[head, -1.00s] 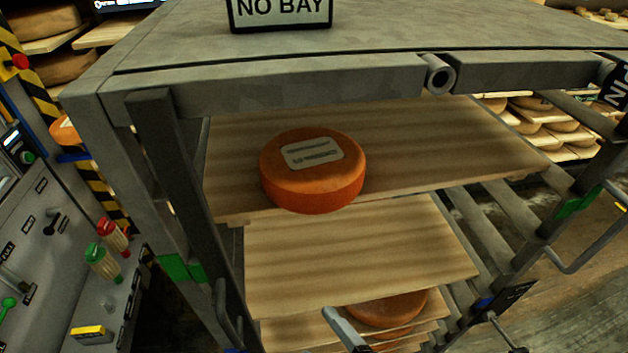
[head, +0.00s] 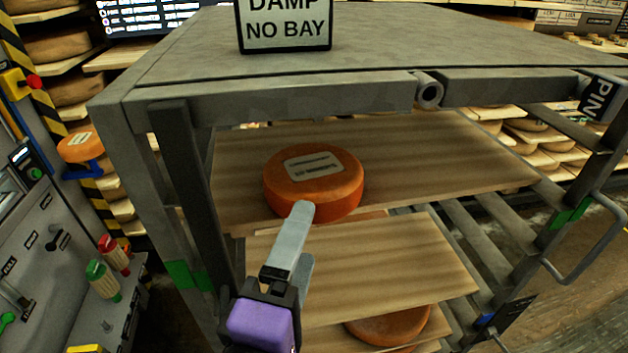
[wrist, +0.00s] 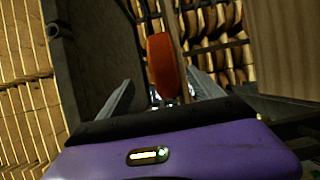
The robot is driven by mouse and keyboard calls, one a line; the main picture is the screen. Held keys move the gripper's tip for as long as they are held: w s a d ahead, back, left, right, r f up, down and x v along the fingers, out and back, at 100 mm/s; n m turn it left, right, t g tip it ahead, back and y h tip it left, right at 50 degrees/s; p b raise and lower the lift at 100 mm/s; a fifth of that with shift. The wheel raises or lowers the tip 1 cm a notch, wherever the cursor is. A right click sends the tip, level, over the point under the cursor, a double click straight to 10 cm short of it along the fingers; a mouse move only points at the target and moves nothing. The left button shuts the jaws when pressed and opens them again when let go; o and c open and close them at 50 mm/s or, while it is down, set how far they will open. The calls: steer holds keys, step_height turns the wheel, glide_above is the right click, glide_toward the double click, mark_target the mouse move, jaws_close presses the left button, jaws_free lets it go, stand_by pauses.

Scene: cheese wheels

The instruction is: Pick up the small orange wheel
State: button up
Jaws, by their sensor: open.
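An orange cheese wheel (head: 313,186) with a pale label on top lies flat near the front edge of the upper wooden shelf (head: 440,150). It also shows in the wrist view as an orange shape (wrist: 162,66) beyond the fingers. My gripper (head: 303,235), with a purple body and grey fingers, is below and in front of this wheel in the head view. In the wrist view my gripper (wrist: 153,95) is open, its fingers spread, with nothing between the tips. The near finger overlaps the wheel's lower edge in the head view; I cannot tell whether they touch.
A grey metal rack top (head: 380,45) with a sign (head: 286,25) is above the shelf. Another wheel (head: 388,325) lies on a lower board. A second orange wheel (head: 80,147) sits on a blue holder at left. The middle board (head: 370,265) is bare.

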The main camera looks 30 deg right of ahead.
mark_target(320, 213)
steer(key=shift+s+d+f+p+x, duration=0.1)
steer(key=shift+p+x, duration=0.15)
steer(key=shift+x, duration=1)
steer(key=shift+s+d+f+p+x, duration=0.15)
steer(key=shift+p+x, duration=0.1)
steer(key=shift+x, duration=1.05)
steer(key=shift+f+p+x, duration=0.1)
steer(key=shift+p+x, duration=0.15)
steer(key=shift+x, duration=1)
jaws_close()
steer(key=shift+r, duration=0.2)
